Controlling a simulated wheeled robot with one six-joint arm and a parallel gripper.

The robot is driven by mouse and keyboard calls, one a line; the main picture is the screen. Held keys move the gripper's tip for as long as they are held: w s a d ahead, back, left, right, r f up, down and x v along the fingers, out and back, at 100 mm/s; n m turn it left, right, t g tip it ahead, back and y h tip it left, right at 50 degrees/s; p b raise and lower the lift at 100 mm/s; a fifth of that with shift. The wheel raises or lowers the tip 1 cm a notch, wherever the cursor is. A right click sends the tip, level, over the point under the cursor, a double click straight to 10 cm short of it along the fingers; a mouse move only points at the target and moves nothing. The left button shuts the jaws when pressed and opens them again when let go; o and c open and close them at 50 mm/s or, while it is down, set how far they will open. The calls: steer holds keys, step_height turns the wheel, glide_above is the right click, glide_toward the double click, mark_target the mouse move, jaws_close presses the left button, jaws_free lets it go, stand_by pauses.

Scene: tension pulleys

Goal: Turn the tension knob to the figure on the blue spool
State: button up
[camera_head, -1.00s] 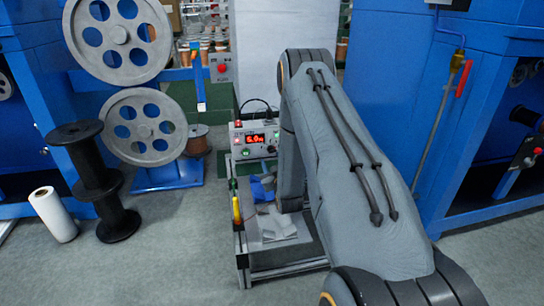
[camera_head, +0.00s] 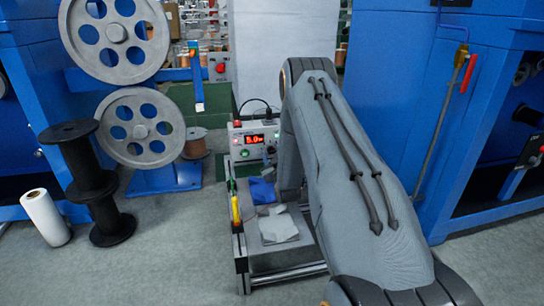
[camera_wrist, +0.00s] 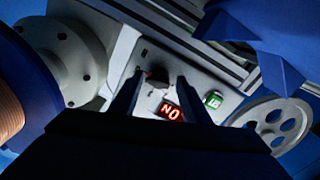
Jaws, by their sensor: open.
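The control box (camera_head: 246,129) stands on the cart in the head view, with a lit red display (camera_head: 254,139) that seems to read about 5.0. The wrist view shows the box upside down, with part of the display (camera_wrist: 171,111) and a green button (camera_wrist: 213,100). The fingers are apart; contact with the knob cannot be told. A blue-flanged spool with copper wire (camera_wrist: 10,100) fills the left of the wrist view; no figure is readable there. My arm hides the gripper in the head view.
The cart (camera_head: 285,262) carries grey and blue cloths (camera_head: 262,191) and a yellow-handled tool (camera_head: 235,207). Large grey pulleys (camera_head: 140,128), black spools (camera_head: 90,180) and a white roll (camera_head: 45,217) stand left. A blue machine (camera_head: 400,110) stands right. Floor is clear at front left.

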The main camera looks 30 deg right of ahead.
steer(key=c, duration=0.9)
